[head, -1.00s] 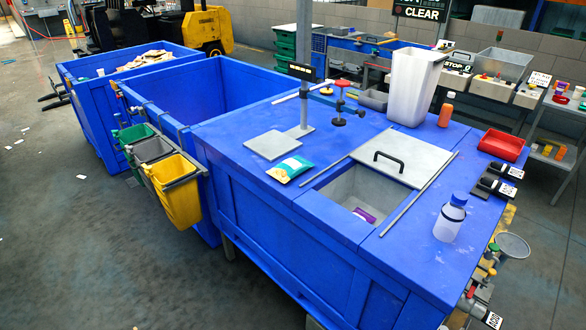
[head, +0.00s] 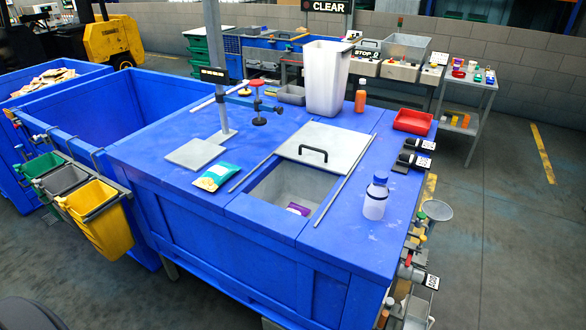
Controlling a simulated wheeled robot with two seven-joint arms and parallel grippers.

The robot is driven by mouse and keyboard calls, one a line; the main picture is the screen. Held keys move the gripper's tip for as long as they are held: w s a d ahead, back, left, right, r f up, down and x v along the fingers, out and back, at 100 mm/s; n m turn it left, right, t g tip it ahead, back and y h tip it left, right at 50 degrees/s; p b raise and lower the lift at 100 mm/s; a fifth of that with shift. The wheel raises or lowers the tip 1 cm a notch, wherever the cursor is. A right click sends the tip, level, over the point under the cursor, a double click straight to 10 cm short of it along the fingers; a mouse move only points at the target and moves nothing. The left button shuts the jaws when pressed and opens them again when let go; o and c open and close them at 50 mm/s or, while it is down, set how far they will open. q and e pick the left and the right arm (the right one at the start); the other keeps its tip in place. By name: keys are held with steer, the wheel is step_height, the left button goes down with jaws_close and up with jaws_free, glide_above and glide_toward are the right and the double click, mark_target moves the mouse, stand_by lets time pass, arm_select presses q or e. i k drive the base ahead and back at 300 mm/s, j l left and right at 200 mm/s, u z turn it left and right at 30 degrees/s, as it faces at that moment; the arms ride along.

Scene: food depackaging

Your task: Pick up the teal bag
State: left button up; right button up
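The teal bag (head: 216,177) lies flat on the blue worktop (head: 150,150). It is a small teal packet with a pale yellow and white part. It lies just in front of a grey square plate (head: 195,153) and to the left of the rectangular opening in the worktop. Neither of my grippers shows in the head view, so their state is hidden.
A purple item (head: 298,209) lies in the sunken bin (head: 283,181) beside a sliding grey lid (head: 325,145). A clear bottle (head: 375,198), white bin (head: 327,80), orange bottle (head: 361,97), red tray (head: 412,121) and clamp post (head: 219,80) stand around the top.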

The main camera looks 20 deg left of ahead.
mark_target(215, 177)
steer(key=j+z, duration=0.35)
steer(key=k+j+z, duration=0.2)
steer(key=j+z, duration=0.15)
steer(key=j, duration=0.2)
steer(key=k+j+z, duration=0.2)
steer(key=j+z, duration=0.15)
steer(key=k+j+z, duration=0.3)
steer(key=j, duration=0.15)
steer(key=k+j+z, duration=0.15)
steer(key=j+z, duration=0.2)
